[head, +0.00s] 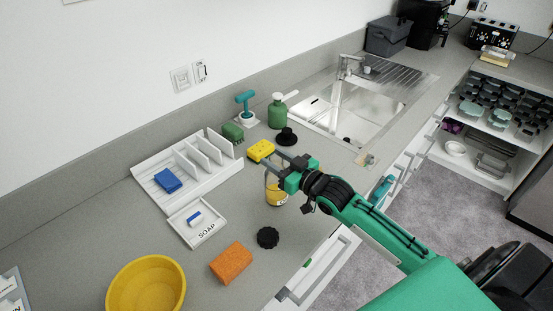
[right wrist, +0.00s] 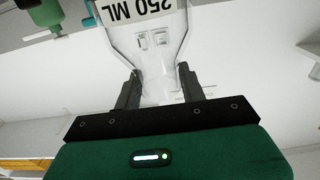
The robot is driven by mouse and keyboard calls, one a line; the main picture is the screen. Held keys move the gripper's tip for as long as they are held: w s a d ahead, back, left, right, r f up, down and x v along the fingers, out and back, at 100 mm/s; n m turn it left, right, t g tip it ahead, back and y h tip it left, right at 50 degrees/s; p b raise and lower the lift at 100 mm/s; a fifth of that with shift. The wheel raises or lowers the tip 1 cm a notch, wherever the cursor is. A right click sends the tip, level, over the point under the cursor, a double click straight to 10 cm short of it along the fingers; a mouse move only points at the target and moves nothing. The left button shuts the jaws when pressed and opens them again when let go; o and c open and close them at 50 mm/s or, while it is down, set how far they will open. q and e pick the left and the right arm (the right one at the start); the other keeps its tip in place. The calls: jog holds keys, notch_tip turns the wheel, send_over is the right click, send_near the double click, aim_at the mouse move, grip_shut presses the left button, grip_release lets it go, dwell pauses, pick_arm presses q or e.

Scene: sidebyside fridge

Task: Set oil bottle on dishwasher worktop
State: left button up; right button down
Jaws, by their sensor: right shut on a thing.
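The oil bottle (head: 277,197) is clear glass with yellow in its lower part. It looks upright, at the worktop (head: 222,208) between the yellow sponge and the black scrubber; I cannot tell whether its base touches the surface. My right gripper (head: 274,167) is shut on its upper part and hides some of it. In the right wrist view the clear bottle (right wrist: 150,48) sits between both fingers (right wrist: 158,88), with an upside-down "250 ML" label. The dishwasher is not clearly identifiable. My left gripper is not in view.
A yellow sponge (head: 260,150), a black scrubber (head: 268,237), an orange sponge (head: 231,263) and a soap tray (head: 197,222) are close by. A white rack (head: 188,170), yellow bowl (head: 147,286), green dispenser (head: 277,111) and sink (head: 350,108) stand further off.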

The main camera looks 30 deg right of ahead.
jog(key=c, duration=0.8)
grip_release()
jog(key=shift+f, duration=0.1)
jog(key=shift+c, duration=0.2)
jog(key=shift+s+d, duration=0.1)
jog(key=shift+s, duration=0.15)
jog(key=b+v, duration=0.3)
jog(key=v, duration=0.8)
jog(key=shift+s, duration=0.25)
jog(key=shift+s+d, duration=0.1)
jog(key=shift+d, duration=0.05)
